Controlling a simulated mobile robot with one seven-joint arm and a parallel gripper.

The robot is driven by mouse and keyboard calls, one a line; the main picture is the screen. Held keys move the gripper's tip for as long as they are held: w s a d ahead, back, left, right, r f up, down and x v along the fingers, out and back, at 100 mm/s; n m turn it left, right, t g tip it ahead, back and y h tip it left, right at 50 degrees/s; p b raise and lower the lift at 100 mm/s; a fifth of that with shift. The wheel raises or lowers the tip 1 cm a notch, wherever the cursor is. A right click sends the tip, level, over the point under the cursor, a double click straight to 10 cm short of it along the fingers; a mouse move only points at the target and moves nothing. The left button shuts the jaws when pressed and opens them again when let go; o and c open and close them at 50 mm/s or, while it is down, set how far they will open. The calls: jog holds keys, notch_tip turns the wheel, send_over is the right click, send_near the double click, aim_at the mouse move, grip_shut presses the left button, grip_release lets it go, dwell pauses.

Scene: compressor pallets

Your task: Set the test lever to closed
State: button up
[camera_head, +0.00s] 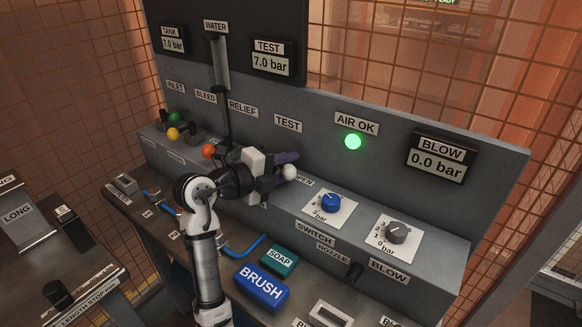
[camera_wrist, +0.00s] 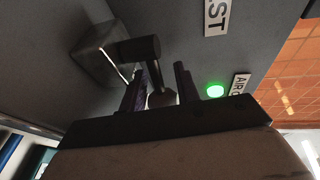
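The test lever shows a pale round knob (camera_head: 289,173) below the TEST label and near a label reading OPEN, partly hidden by my gripper. In the wrist view its dark stem rises from a dark pivot (camera_wrist: 139,48) beside a grey block, and the knob (camera_wrist: 161,98) sits between my fingers. My gripper (camera_head: 283,160) reaches the lever from the left in the head view. In the wrist view the two dark purple fingers of my gripper (camera_wrist: 159,82) stand apart on either side of the knob and stem. Narrow gaps seem to show beside the knob.
Orange (camera_head: 208,151), yellow (camera_head: 173,134) and green (camera_head: 174,117) knobs stand to the left. Blue (camera_head: 331,202) and grey (camera_head: 396,233) dials are to the right. A blue BRUSH block (camera_head: 261,287) and teal SOAP block (camera_head: 279,261) lie below. A green AIR OK lamp (camera_head: 353,141) is lit.

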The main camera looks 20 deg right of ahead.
jog(key=b+v, duration=0.3)
jog(key=v, duration=0.9)
jog(key=shift+s+a, duration=0.15)
jog(key=shift+c, duration=0.3)
jog(key=shift+r, duration=0.15)
jog(key=shift+c, duration=1.1)
jog(key=d+r+n+g+y+p, duration=0.1)
jog(key=d+r+n, duration=0.1)
jog(key=d+r+n+g+y+p, duration=0.1)
jog(key=d+r+n, duration=0.1)
jog(key=d, duration=0.1)
jog(key=shift+r, duration=0.3)
grip_shut()
notch_tip(320, 180, up, 4)
jog(key=n+g+y+p, duration=0.1)
jog(key=n+y+p, duration=0.4)
jog(key=n+y, duration=1.1)
send_over(288, 169)
jog(key=n+h, duration=0.4)
jog(key=h, duration=0.1)
jog(key=shift+r+n, duration=0.15)
jog(key=shift+n, duration=0.15)
jog(key=p+x, duration=0.1)
jog(key=x, duration=0.9)
jog(key=shift+d+r, duration=0.1)
jog(key=shift+d, duration=0.05)
